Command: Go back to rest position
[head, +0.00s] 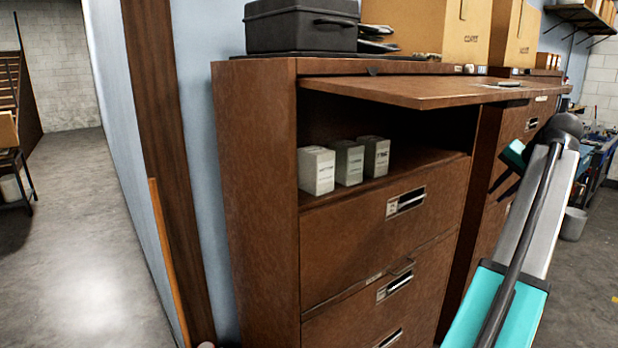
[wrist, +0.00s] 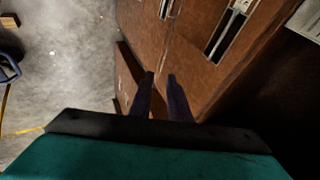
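My gripper (head: 500,188) shows at the right in the head view, in front of the brown cabinet and below its raised flap door. Its teal body and dark fingers are partly hidden behind my arm. In the wrist view the two dark fingers (wrist: 160,76) stand a little apart with nothing between them. My arm rises from the lower right, its links teal and silver. The gripper looks empty and clear of the cabinet fronts, though the exact distance is hard to tell.
The brown cabinet (head: 260,200) has an open upper compartment under its raised flap (head: 430,90). Three small white boxes (head: 349,163) stand inside. A black case (head: 300,27) and cardboard boxes (head: 425,28) sit on top. Open floor (head: 85,240) lies left, beyond a partition wall.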

